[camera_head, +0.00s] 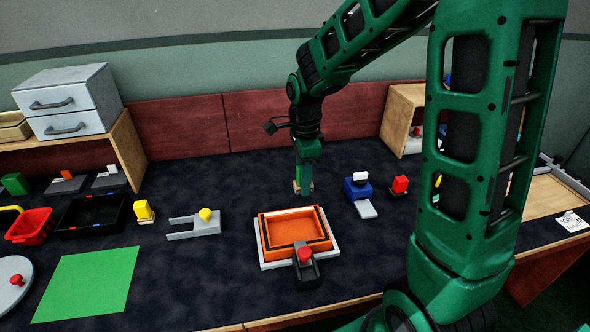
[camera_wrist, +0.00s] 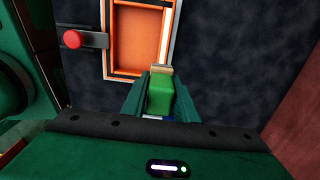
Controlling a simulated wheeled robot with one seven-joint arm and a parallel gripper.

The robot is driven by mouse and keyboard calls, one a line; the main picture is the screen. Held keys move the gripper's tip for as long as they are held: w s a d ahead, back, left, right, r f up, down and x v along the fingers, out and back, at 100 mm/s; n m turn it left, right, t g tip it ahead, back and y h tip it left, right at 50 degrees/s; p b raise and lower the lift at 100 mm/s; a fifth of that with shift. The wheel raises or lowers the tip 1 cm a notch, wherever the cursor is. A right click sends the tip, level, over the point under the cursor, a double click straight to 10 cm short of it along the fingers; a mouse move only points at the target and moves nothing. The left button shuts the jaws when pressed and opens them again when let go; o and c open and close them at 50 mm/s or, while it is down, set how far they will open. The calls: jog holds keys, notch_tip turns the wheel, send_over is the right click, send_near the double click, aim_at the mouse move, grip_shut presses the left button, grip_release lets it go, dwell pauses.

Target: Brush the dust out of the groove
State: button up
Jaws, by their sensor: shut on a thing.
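My gripper (camera_head: 304,178) is shut on a small green block-shaped brush (camera_wrist: 160,98) with a pale tan end. In the wrist view the brush sits between my two green fingers. An orange tray (camera_head: 262,237) in a pale frame lies on the dark table, in front of my gripper. It also shows in the wrist view (camera_wrist: 121,72), ahead of the brush. The brush is behind the tray in the head view, apart from it. A dark part with a red knob (camera_head: 305,254) overlaps the tray's front edge. I cannot make out dust or a separate groove.
A grey fork-shaped piece with a yellow knob (camera_head: 205,216) lies left. A green mat (camera_head: 88,283) and black tray (camera_head: 91,214) are further left.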

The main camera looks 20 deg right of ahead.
aim_at(303, 209)
jog(key=shift+w+a+f, duration=0.1)
jog(key=shift+w+f, duration=0.05)
jog(key=shift+f, duration=3.25)
jog(key=shift+o, duration=0.2)
jog(key=shift+f, duration=0.65)
jog(key=shift+w+a+r, duration=0.1)
jog(key=shift+a, duration=0.45)
jog(key=shift+c, duration=0.6)
jog(key=shift+w+a, duration=0.15)
jog(key=shift+a, duration=0.2)
jog(key=shift+c, duration=0.3)
jog(key=shift+a+f, duration=0.2)
jog(key=shift+a, duration=0.05)
jog(key=shift+w+a+r, duration=0.15)
jog(key=shift+a+r, duration=0.05)
jog(key=shift+a, duration=0.35)
jog(key=shift+a+f, duration=0.2)
jog(key=shift+a, duration=0.05)
jog(key=shift+d+r, duration=0.1)
jog(key=shift+s+d, duration=0.2)
jog(key=shift+d, duration=0.7)
jog(key=shift+s+d, duration=0.15)
jog(key=shift+d, duration=0.75)
jog(key=shift+d+r, duration=0.1)
jog(key=shift+d, duration=0.2)
notch_tip(303, 209, up, 3)
jog(key=shift+r, duration=0.15)
jog(key=shift+a+r, duration=0.2)
jog(key=shift+r, duration=2.15)
